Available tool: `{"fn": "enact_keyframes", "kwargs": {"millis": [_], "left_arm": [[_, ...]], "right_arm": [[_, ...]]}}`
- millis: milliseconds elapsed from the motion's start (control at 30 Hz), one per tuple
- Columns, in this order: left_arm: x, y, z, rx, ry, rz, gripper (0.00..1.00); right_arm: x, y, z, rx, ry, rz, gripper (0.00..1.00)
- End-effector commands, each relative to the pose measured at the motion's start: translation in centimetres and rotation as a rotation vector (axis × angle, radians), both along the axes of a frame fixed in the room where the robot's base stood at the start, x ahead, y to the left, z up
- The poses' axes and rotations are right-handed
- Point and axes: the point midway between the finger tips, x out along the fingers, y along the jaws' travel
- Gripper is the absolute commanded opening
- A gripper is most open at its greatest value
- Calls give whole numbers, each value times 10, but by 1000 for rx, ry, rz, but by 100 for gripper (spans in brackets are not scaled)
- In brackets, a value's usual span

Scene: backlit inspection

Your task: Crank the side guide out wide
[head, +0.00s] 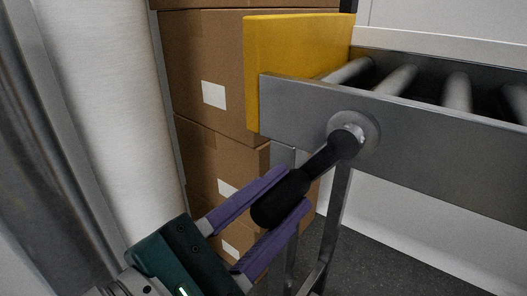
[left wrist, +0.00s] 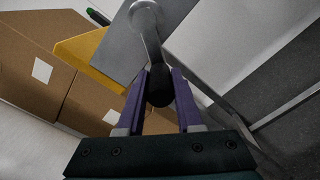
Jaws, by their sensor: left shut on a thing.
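The crank (head: 322,160) is a dark arm with a black knob on a round metal hub, on the grey side rail of a roller conveyor (head: 430,147). The arm slants down and left from the hub. My left gripper (head: 292,187) has its purple fingers on either side of the black knob and is shut on it. In the left wrist view the knob (left wrist: 160,86) sits between the fingers, with the crank arm running up to the hub. A yellow plate (head: 290,55) stands at the conveyor's near left end; it may be the side guide. My right gripper is not in view.
Stacked cardboard boxes (head: 205,75) with white labels stand behind and left of the conveyor. A large pale cylinder (head: 112,110) rises at the left. Metal legs (head: 335,215) stand below the rail. Dark floor (head: 375,255) is open at the lower right.

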Motion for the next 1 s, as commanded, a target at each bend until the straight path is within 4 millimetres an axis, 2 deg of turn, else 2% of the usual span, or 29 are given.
{"fn": "enact_keyframes", "kwargs": {"millis": [333, 600, 833, 867, 1000], "left_arm": [[-2, -5, 1, -5, -5, -1, 0], [-18, -26, -6, -8, -4, -1, 0], [-19, -28, -7, -3, -7, 2, 0], [-19, -28, -7, -3, -7, 2, 37], [-19, -27, -8, -3, -5, 3, 53]], "right_arm": [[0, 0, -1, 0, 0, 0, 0], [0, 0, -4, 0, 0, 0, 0], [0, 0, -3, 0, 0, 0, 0], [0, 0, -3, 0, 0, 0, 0], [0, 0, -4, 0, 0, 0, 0]]}}
